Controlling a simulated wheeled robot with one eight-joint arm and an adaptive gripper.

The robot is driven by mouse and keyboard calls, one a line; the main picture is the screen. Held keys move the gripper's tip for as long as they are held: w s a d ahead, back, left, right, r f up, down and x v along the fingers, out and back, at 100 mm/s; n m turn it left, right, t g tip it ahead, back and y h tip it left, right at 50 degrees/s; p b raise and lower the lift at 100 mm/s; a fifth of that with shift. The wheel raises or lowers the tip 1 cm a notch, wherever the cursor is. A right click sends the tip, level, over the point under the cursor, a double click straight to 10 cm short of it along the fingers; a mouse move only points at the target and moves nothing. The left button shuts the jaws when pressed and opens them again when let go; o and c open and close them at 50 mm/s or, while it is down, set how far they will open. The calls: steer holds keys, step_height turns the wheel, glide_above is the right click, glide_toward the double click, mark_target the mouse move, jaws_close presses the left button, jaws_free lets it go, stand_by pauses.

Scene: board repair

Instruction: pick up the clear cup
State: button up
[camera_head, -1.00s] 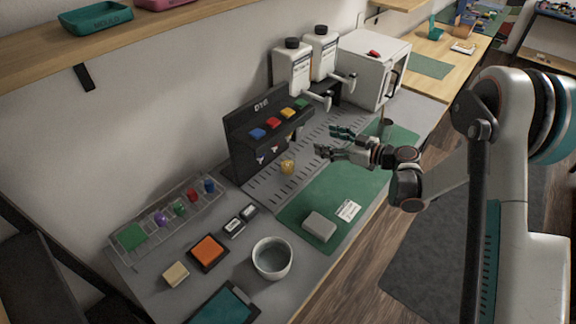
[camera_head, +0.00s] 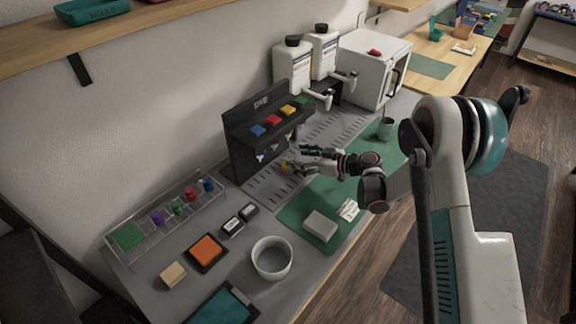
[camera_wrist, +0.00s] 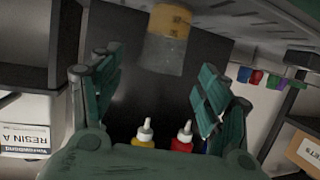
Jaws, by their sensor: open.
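The clear cup (camera_head: 285,167), with amber-yellow contents, stands on the slotted grey tray in front of the black dye rack. In the wrist view, which looks upside down, the clear cup (camera_wrist: 167,38) is at the top centre, its amber part uppermost and its clear part below. My gripper (camera_head: 301,158) is open, with its fingers pointing left toward the cup, very close to it. In the wrist view the cup appears between and beyond the two teal fingers. I cannot tell whether either finger touches it.
The black dye rack (camera_head: 239,140) stands just behind the cup. Its yellow bottle (camera_wrist: 144,135) and red bottle (camera_wrist: 183,138) show in the wrist view. A grey block (camera_head: 320,226) and white card (camera_head: 348,209) lie on the green mat (camera_head: 299,199).

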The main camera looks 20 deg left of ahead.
mark_target(282, 155)
steer(key=b+x, duration=0.1)
steer(key=x, duration=0.1)
steer(key=b+x, duration=0.1)
steer(key=x, duration=0.2)
steer(key=shift+d+f, duration=0.1)
steer(key=shift+f, duration=0.15)
steer(key=shift+r, duration=0.1)
steer(key=c, duration=1.2)
steer(key=shift+c, duration=0.6)
steer(key=shift+r, duration=0.1)
steer(key=shift+d+r+p, duration=0.15)
steer(key=shift+r+p, duration=0.15)
steer(key=shift+p, duration=0.2)
step_height(282, 155, up, 2)
steer(key=shift+s+p, duration=0.1)
steer(key=shift+p, duration=0.35)
step_height(282, 155, up, 5)
steer(key=shift+f+p, duration=0.2)
steer(key=shift+p, duration=0.65)
steer(key=s+d+p, duration=0.1)
steer(key=s+d, duration=0.2)
steer(key=d, duration=0.6)
steer(key=s+d+p, duration=0.2)
steer(key=s+d, duration=0.2)
steer(key=d, duration=0.5)
steer(key=shift+s+f, duration=0.2)
